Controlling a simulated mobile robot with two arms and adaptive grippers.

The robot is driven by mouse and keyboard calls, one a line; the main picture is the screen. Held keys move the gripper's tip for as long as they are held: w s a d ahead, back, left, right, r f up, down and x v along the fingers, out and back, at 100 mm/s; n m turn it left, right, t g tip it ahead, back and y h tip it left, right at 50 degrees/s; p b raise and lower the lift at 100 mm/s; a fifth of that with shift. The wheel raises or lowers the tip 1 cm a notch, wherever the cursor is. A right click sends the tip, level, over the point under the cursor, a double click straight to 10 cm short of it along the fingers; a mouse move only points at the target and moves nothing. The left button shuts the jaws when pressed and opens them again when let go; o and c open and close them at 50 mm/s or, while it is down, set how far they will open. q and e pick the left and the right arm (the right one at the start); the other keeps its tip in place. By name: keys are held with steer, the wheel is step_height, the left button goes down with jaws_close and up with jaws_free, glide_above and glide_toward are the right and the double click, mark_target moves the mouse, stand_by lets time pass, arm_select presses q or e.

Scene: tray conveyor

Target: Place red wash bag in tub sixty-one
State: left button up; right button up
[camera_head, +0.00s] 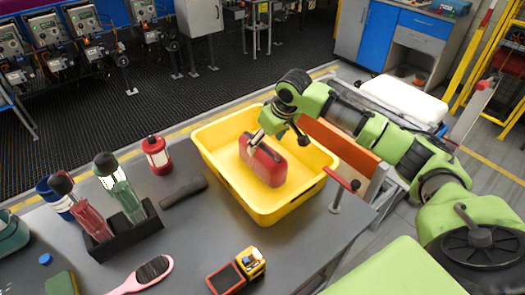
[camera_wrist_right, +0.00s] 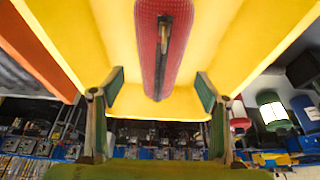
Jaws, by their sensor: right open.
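The red wash bag (camera_head: 262,165) is inside the yellow tub (camera_head: 216,176), upright near its middle. No number is readable on the tub. My right gripper (camera_head: 280,138) is over the tub, at the bag's upper end. In the right wrist view its two fingers are wide apart (camera_wrist_right: 160,92), with nothing gripped between them. The bag (camera_wrist_right: 163,70) shows there ahead of the fingers, with a dark strip along its middle, against the yellow tub walls (camera_wrist_right: 70,30). My left gripper is not in view.
Left of the tub on the grey table stand a red lantern (camera_head: 157,155), a dark elongated item (camera_head: 183,191) and a black rack (camera_head: 120,240) with bottles. A yellow toy truck (camera_head: 236,272) and a pink brush (camera_head: 140,276) lie in front. A red-topped post (camera_head: 341,182) stands right of the tub.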

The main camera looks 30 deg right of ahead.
steer(key=v, duration=0.5)
steer(key=shift+r+b, duration=0.2)
steer(key=shift+b, duration=0.1)
